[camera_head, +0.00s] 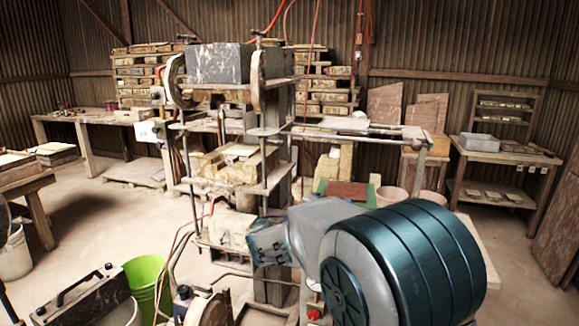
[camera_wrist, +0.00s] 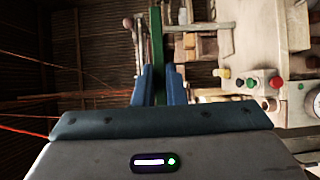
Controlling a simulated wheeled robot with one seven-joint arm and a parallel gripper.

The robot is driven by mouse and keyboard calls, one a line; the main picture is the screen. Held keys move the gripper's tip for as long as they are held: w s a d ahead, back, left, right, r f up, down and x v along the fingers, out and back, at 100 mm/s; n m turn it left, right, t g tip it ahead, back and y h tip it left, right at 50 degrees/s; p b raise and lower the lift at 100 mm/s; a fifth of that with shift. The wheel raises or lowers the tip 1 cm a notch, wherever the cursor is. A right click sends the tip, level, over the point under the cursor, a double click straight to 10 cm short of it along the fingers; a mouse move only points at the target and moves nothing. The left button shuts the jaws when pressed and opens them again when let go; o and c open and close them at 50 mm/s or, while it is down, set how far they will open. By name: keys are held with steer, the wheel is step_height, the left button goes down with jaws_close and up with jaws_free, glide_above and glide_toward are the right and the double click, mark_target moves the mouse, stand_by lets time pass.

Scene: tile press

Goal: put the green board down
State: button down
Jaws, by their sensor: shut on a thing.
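My gripper (camera_wrist: 160,72) shows in the wrist view with its two blue fingers shut on the green board (camera_wrist: 157,35). The board is seen nearly edge-on as a narrow green strip that runs up between the fingers and beyond them. In the head view my arm covers the lower right, and I cannot make out the fingers there. A flat green surface (camera_head: 372,196) shows behind the press, with a red-brown slab on it; I cannot tell whether it is the held board.
The tile press (camera_head: 218,64) stands in front of my arm. A control box with coloured buttons (camera_wrist: 276,82) is at the right in the wrist view. A wooden table (camera_head: 510,156) is at the right, a workbench (camera_head: 85,118) at the left. A green bucket (camera_head: 148,280) stands on the floor.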

steer(key=s+d+f+n+t+y, duration=0.2)
steer(key=s+f+y, duration=0.1)
steer(key=f, duration=1.4)
steer(key=s+d+f+n+t+y, duration=0.1)
steer(key=s+f+n+t+y, duration=0.1)
steer(key=f, duration=1.5)
step_height(320, 180, up, 12)
steer(key=w+n+t+y, duration=0.1)
steer(key=w+n+y, duration=0.1)
steer(key=y, duration=0.1)
steer(key=shift+d+f+n+t+y, duration=0.15)
steer(key=shift+f+n+t+y, duration=0.05)
steer(key=shift+n+t+y, duration=0.2)
stand_by(0.9)
